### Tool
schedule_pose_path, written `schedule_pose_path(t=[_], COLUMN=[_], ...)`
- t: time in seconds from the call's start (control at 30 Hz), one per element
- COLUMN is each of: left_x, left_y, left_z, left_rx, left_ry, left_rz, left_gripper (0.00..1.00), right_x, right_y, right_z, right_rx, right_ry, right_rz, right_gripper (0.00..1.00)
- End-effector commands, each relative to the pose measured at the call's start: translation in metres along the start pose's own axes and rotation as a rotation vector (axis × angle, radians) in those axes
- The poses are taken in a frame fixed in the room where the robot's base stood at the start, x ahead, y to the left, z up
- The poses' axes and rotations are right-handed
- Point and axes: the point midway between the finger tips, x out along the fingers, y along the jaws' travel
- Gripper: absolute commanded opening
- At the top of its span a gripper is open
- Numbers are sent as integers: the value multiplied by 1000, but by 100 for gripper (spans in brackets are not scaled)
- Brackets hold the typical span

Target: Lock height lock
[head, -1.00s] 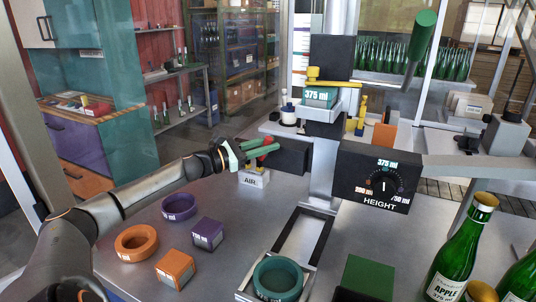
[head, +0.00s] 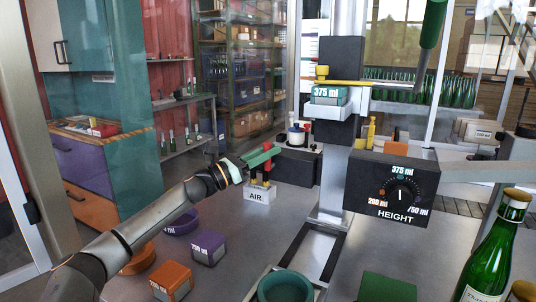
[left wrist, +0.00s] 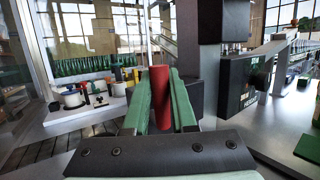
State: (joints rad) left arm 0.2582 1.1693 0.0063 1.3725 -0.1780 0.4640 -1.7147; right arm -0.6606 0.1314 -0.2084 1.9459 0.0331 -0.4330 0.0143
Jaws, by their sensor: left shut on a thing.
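The black HEIGHT box (head: 365,190) stands right of centre in the head view; its dial marker points up at 375 ml. Above it on the column is a yellow lever (head: 352,83), roughly level, beside a teal 375 ml block (head: 330,95). I cannot tell which part is the height lock. My left gripper (head: 262,156) is at the white AIR block (head: 257,196), far left of the yellow lever. Its green fingers (left wrist: 160,85) are shut on a red handle (left wrist: 159,97), whose lower end is partly hidden. My right gripper is not in view.
Purple, orange and teal rings and blocks lie on the front of the steel table, with a teal ring (head: 285,287) at the bottom centre. A green bottle (head: 490,250) stands at right. Pots and small tools (left wrist: 85,98) stand behind the handle.

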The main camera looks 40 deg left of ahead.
Motion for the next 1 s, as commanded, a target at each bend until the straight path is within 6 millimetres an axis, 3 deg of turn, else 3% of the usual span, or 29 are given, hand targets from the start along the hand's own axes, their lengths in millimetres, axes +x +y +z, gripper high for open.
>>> schedule_pose_path(t=[0.03, 0.27, 0.67, 1.0], left_x=[0, 0, -4, -31], left_y=[0, 0, 0, 0], left_z=[1, 0, -2, -3], left_rx=[-4, -2, -2, -2], left_ry=[-2, -1, 1, 3], left_rz=[1, 1, 1, 0], left_gripper=[28, 54, 55, 55], right_x=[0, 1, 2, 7], right_y=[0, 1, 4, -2], right_z=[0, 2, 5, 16], right_rx=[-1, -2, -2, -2], right_ry=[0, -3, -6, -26], right_rz=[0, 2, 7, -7], right_gripper=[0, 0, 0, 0])
